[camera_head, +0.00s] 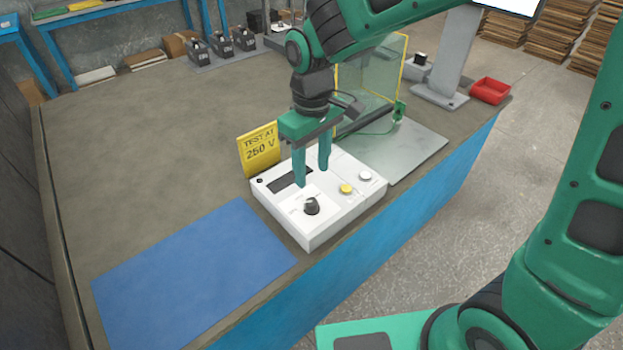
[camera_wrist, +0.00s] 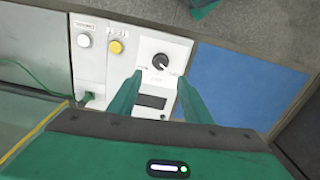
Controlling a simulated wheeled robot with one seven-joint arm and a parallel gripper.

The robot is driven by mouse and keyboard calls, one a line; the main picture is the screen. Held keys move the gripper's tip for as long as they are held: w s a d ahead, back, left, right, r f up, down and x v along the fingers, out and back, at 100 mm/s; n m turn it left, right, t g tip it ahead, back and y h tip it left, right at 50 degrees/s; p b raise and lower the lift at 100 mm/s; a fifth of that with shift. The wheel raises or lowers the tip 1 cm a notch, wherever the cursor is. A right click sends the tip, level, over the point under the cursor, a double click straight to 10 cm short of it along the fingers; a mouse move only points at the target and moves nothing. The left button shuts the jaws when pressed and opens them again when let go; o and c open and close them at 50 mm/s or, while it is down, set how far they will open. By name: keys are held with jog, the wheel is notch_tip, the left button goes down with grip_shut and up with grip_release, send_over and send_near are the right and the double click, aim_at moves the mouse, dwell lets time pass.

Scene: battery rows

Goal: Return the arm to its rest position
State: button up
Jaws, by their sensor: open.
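My gripper (camera_head: 312,168) points down above the white tester box (camera_head: 324,232) near the front edge of the bench. Its two green fingers are apart with nothing between them. In the wrist view, my gripper (camera_wrist: 157,102) has its fingertips near the black knob (camera_wrist: 161,61), apart from it as far as I can tell. The knob also shows in the head view (camera_head: 311,206), just below the fingers. A yellow button (camera_head: 346,188) and a white button (camera_head: 365,176) sit on the right of the box. A dark display (camera_wrist: 150,101) lies between the fingers in the wrist view.
A yellow sign (camera_head: 259,149) reading "TEST AT 250 V" stands behind the box. A blue mat (camera_head: 193,272) lies left of it. A clear yellow-edged guard (camera_head: 370,68) stands close behind my arm. A grey post (camera_head: 451,60) and red bin (camera_head: 491,90) stand right.

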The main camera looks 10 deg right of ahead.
jog(key=shift+r, duration=0.6)
jog(key=s+d+r+m, duration=0.2)
jog(key=d+m, duration=0.1)
jog(key=d, duration=0.7)
jog(key=s+d+r+m, duration=0.1)
jog(key=s+d+m, duration=0.15)
jog(key=d, duration=0.75)
jog(key=s+d+m, duration=0.8)
jog(key=s+d, duration=0.6)
jog(key=s, duration=0.2)
jog(key=shift+d+m, duration=0.35)
